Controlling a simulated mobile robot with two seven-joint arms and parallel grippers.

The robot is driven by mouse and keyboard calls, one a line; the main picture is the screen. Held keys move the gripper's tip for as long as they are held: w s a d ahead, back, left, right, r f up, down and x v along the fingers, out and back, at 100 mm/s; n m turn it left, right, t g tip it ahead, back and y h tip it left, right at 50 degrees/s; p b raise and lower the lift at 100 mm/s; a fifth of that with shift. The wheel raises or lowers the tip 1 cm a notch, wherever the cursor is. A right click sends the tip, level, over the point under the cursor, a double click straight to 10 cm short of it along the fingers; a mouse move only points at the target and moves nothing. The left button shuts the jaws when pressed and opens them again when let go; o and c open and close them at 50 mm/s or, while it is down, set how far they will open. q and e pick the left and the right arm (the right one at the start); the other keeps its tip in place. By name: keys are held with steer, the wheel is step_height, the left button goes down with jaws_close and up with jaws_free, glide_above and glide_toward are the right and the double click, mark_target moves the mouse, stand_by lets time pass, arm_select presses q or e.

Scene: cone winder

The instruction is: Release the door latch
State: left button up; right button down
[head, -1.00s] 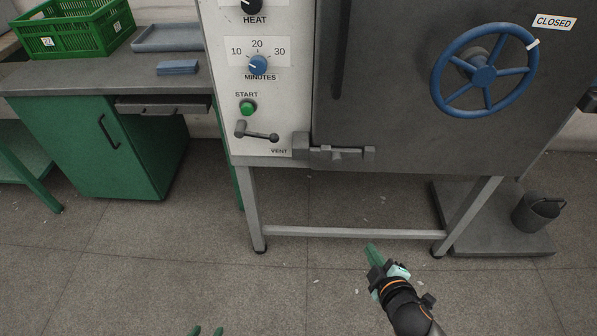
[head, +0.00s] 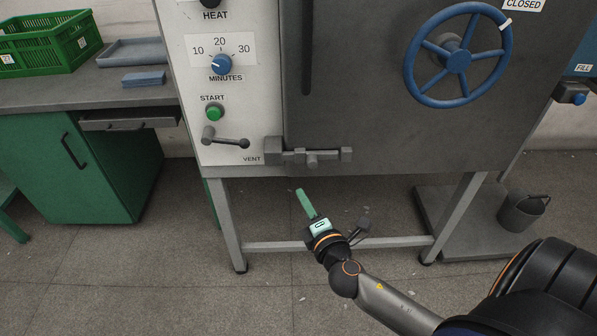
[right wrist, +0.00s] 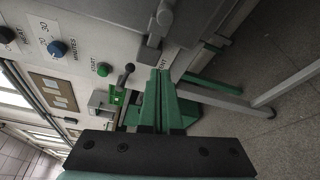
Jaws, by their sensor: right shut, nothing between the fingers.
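The door latch (head: 310,157) is a dark grey sliding bolt with a small knob, at the lower left edge of the grey machine door (head: 370,110). It also shows at the top of the right wrist view (right wrist: 166,18). My right gripper (head: 300,192) has green fingers and is shut and empty. It is below and slightly left of the latch knob in the head view, apart from it. Its shut fingers also show in the right wrist view (right wrist: 158,75). My left gripper is out of view.
A vent lever (head: 228,141) sits left of the latch, under the green start button (head: 215,112). A blue handwheel (head: 458,58) is on the door. The machine's leg frame (head: 262,247) is below. A bucket (head: 521,211) stands at the right.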

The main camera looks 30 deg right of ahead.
mark_target(298, 160)
steer(key=w+d, duration=0.1)
steer(key=w, duration=0.1)
steer(key=w+d, duration=0.2)
steer(key=w, duration=0.1)
steer(key=w+d, duration=0.1)
steer(key=w, duration=0.2)
steer(key=shift+w+d, duration=0.1)
steer(key=shift+d, duration=0.3)
steer(key=shift+s+d, duration=0.25)
steer(key=shift+d, duration=0.1)
